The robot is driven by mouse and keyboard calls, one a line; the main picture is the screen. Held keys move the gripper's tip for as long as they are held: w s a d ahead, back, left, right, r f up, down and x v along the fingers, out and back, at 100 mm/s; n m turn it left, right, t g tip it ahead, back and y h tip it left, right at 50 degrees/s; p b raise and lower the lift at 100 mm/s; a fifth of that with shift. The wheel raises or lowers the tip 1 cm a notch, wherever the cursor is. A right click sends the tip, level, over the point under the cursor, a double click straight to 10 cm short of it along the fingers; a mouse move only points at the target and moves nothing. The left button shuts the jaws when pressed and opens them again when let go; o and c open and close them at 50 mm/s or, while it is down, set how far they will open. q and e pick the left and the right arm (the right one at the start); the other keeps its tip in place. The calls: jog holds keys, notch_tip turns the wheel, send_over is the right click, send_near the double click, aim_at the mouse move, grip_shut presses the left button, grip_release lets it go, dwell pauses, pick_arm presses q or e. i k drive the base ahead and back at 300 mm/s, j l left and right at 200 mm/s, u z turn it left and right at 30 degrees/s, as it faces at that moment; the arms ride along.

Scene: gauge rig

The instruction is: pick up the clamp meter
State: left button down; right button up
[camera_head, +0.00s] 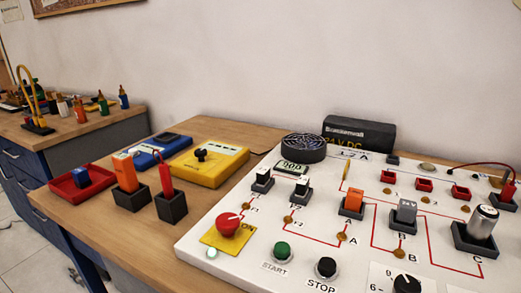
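I cannot pick out a clamp meter with certainty, as no jaws show clearly on any device. A yellow box-shaped device (228,166) with a black knob lies flat on the wooden table, left of the white panel. A blue device (146,159) with a dark top part lies behind and left of it. In front, an orange device (124,171) stands upright in a black holder, and a red probe-like piece (166,180) stands in a second black holder. Neither of my grippers shows in this view.
The white gauge panel (247,258) with buttons, sockets and a red knob (228,224) fills the right. A red tray (66,190) holding a blue block sits at the table's left edge. A second bench (71,127) with bottles stands at far left. Bare wood lies front left.

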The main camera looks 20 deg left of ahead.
aim_at(123, 164)
jog(key=u, duration=1.6)
jog(key=k+j+z, duration=0.1)
jog(key=j+z, duration=0.2)
